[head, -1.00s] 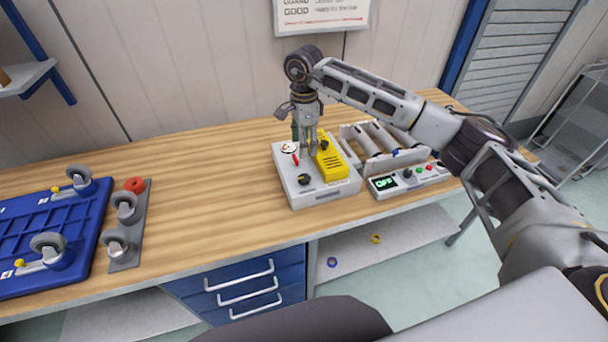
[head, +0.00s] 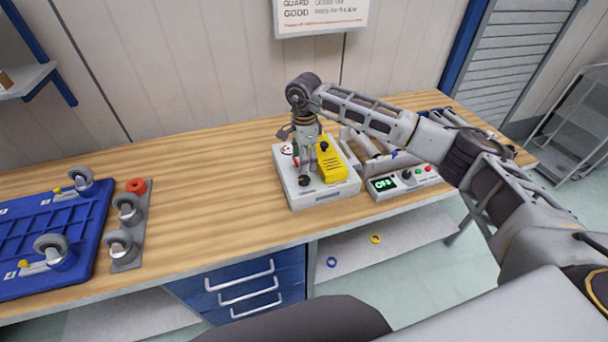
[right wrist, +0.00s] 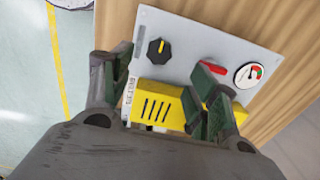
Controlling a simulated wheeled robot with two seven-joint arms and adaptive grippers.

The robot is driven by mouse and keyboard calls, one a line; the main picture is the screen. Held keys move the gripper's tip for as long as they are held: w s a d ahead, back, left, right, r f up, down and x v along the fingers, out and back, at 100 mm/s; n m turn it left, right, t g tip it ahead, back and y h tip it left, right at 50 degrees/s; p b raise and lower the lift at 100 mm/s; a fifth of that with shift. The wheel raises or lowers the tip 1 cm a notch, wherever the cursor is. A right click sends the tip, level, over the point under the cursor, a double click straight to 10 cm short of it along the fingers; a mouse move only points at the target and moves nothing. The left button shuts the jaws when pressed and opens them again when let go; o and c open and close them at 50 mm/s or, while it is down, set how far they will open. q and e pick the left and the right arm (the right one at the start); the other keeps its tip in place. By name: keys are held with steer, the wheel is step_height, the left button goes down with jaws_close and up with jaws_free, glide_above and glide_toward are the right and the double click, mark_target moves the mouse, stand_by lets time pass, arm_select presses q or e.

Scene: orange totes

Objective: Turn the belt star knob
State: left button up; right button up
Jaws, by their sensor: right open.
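A light grey box (head: 330,194) stands on the bench and carries a yellow slotted cover (head: 330,162). A black knob with a yellow pointer line sits near the box's front left corner (head: 304,180); it shows clearly in the right wrist view (right wrist: 158,50). Another dark knob (head: 322,146) sits on the yellow cover. I cannot tell by shape which is the star knob. My right gripper (head: 307,168) points down over the box, just behind the front knob. My left gripper is not in view.
A red lever (right wrist: 212,67) and a round gauge (right wrist: 248,74) sit on the box beside the fingers. A control box with a green display (head: 385,184) stands to the right. A blue tote-like base (head: 45,235) with casters lies far left. The middle bench is clear.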

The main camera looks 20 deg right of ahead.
mark_target(304, 179)
steer(key=shift+f+p, duration=0.85)
steer(key=shift+f, duration=3.3)
steer(key=shift+c, duration=0.2)
steer(key=c, duration=1)
steer(key=shift+c, duration=0.2)
